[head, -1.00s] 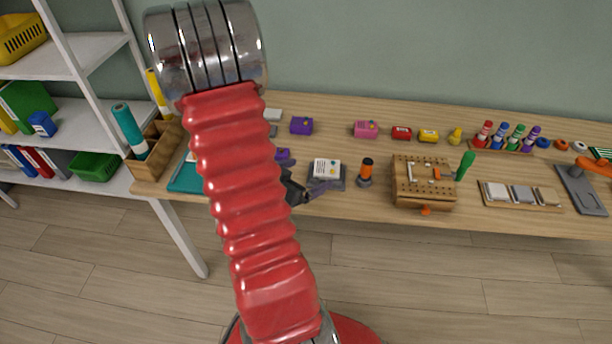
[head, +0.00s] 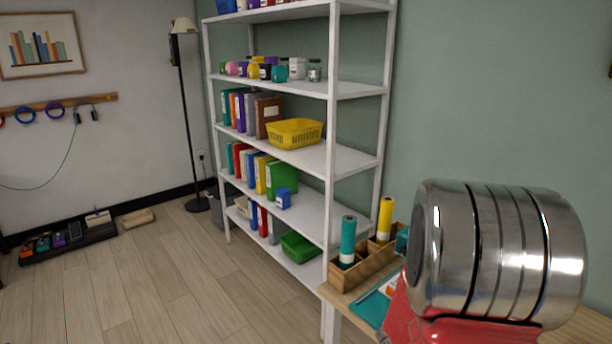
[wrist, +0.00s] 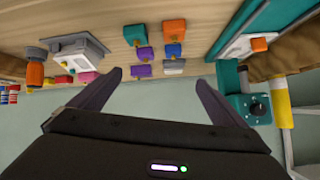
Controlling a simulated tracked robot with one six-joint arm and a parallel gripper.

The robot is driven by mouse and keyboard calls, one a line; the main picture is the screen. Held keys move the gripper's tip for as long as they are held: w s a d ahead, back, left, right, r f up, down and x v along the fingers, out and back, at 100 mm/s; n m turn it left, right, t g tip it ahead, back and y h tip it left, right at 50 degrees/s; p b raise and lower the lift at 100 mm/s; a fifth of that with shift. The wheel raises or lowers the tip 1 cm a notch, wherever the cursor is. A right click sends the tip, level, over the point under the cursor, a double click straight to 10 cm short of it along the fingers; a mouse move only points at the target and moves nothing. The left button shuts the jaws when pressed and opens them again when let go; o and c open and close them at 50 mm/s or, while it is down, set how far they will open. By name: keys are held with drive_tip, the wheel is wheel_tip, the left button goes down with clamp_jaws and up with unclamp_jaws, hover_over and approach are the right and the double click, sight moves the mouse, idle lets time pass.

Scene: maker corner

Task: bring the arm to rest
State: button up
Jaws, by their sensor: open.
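My gripper (wrist: 158,92) shows in the wrist view with its two dark fingers spread wide apart and nothing between them. Beyond the fingertips is the wooden workbench (wrist: 200,35), which looks upside down in this view. The fingers appear apart from the small blocks on the bench. In the head view only my arm's metal joint and red sleeve show at the lower right; the gripper is out of that picture.
Small coloured blocks, among them an orange block (wrist: 174,27), lie on the bench. A wooden organiser (head: 365,262) with a teal roll (head: 348,240) and a yellow roll (head: 385,218) stands at the bench's end. A white shelf (head: 345,160) stands behind.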

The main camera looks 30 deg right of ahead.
drive_tip(key=w+a+r+n+t+y, duration=0.5)
drive_tip(key=w+a, duration=0.3)
drive_tip(key=a, duration=0.4)
drive_tip(key=w+a+r+n+t+y, duration=0.2)
drive_tip(key=w+a+r+n, duration=0.35)
drive_tip(key=a, duration=0.65)
drive_tip(key=s+a+r+n+g+y, duration=0.1)
drive_tip(key=s+a+r+n+y, duration=0.15)
drive_tip(key=a, duration=0.35)
drive_tip(key=s+a+r+n+y, duration=0.1)
drive_tip(key=a+r+n, duration=0.15)
drive_tip(key=a, duration=0.35)
drive_tip(key=s+a+r+n+g, duration=0.2)
drive_tip(key=s+a, duration=0.3)
drive_tip(key=s, duration=0.5)
drive_tip(key=shift+s+r+n, duration=0.3)
drive_tip(key=shift+r+n, duration=0.25)
drive_tip(key=shift+y, duration=0.25)
drive_tip(key=shift+c, duration=0.3)
